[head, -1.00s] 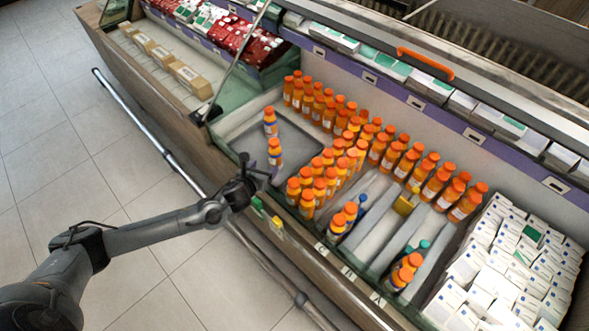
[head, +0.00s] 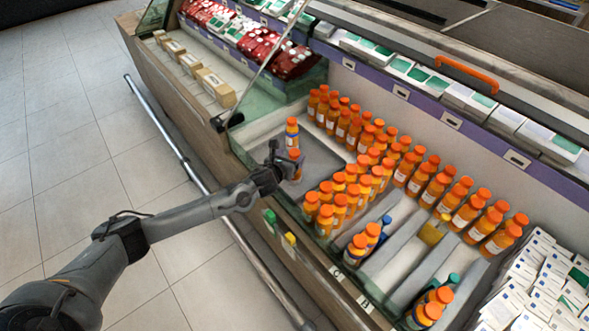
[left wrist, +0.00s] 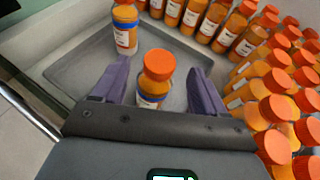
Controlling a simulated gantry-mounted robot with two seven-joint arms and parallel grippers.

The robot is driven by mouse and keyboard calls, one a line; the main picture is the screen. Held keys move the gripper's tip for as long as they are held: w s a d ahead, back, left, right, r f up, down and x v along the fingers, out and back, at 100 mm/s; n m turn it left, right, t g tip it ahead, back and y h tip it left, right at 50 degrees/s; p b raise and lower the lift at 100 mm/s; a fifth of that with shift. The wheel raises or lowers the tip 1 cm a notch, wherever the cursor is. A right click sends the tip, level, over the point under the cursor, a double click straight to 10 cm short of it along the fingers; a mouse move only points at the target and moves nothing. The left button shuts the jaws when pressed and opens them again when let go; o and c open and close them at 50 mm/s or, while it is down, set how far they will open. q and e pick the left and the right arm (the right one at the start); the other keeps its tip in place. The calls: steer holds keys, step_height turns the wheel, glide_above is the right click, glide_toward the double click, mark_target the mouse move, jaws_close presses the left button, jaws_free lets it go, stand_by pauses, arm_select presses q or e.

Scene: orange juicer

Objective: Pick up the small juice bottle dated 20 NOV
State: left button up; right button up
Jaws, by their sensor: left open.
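A small orange juice bottle with an orange cap (left wrist: 158,66) stands between the two purple fingers of my left gripper (left wrist: 160,85) in the left wrist view. The fingers are open, with a gap on each side of it. In the head view this bottle (head: 297,168) is partly hidden behind my left gripper (head: 278,158). A second small bottle (left wrist: 125,28) stands farther back on the same grey tray; it also shows in the head view (head: 292,133). The dates on the labels are too small to read. My right gripper is not in view.
Rows of orange bottles (head: 345,195) stand close to the right of the grey tray (head: 318,155). The cooler's front wall (head: 300,235) runs below my left arm. White cartons (head: 545,280) fill the right end. A glass divider stands at the left.

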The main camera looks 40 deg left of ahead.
mark_target(292, 156)
arm_select(q)
steer(key=b+x, duration=0.1)
steer(key=x, duration=0.2)
steer(key=shift+w+f+b, duration=0.15)
steer(key=shift+f+b, duration=0.1)
steer(key=shift+b, duration=0.05)
steer(key=shift+w+a+f, duration=0.15)
steer(key=shift+w+a, duration=0.05)
steer(key=shift+w, duration=0.45)
jaws_close()
